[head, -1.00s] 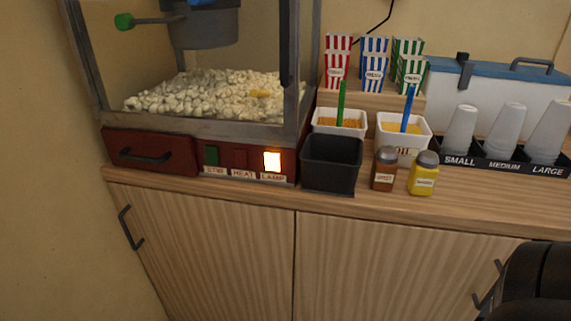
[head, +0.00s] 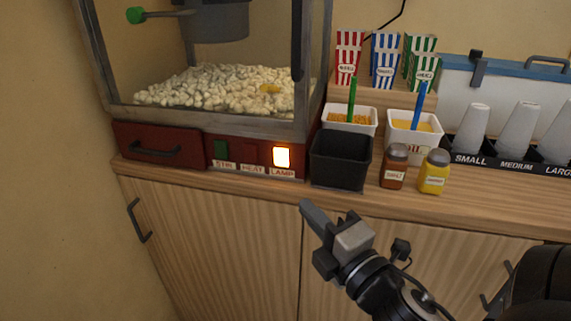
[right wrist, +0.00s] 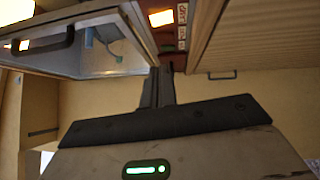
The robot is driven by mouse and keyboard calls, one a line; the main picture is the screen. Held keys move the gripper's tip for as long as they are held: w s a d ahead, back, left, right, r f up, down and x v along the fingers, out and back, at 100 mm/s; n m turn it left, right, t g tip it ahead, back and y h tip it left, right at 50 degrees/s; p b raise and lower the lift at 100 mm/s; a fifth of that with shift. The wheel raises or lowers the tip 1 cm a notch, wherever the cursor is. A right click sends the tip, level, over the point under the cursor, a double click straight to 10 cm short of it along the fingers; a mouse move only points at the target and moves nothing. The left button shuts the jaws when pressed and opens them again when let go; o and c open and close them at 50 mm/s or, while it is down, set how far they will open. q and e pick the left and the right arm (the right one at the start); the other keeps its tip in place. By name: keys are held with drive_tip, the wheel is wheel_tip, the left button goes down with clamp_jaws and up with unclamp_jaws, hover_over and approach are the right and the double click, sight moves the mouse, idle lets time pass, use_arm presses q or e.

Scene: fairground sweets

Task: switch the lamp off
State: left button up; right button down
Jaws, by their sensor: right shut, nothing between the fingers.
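The lamp switch (head: 281,157) glows bright yellow-white on the red front panel of the popcorn machine, above a LAMP label (head: 282,172). It also shows lit in the right wrist view (right wrist: 161,18). Beside it are the dark red heat switch (head: 252,154) and the green stir switch (head: 221,149). My right gripper (head: 307,208) is shut and empty, in front of the counter, below and a little right of the lamp switch and apart from it. Its closed fingers also show in the right wrist view (right wrist: 157,88). My left gripper is not in view.
A black bin (head: 340,160) stands on the counter right of the lamp switch. The counter edge (head: 240,182) runs below the switches. A red drawer (head: 158,146) with a handle is at left.

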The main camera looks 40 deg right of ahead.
drive_tip(key=p, duration=0.2)
approach(274, 153)
drive_tip(key=w+a, duration=0.3)
drive_tip(key=shift+w+d+r, duration=0.15)
drive_tip(key=shift+w+d, duration=0.55)
drive_tip(key=shift+d, duration=0.15)
drive_tip(key=shift+w+d+r, duration=0.1)
drive_tip(key=shift+w+d, duration=0.55)
drive_tip(key=shift+d, duration=0.2)
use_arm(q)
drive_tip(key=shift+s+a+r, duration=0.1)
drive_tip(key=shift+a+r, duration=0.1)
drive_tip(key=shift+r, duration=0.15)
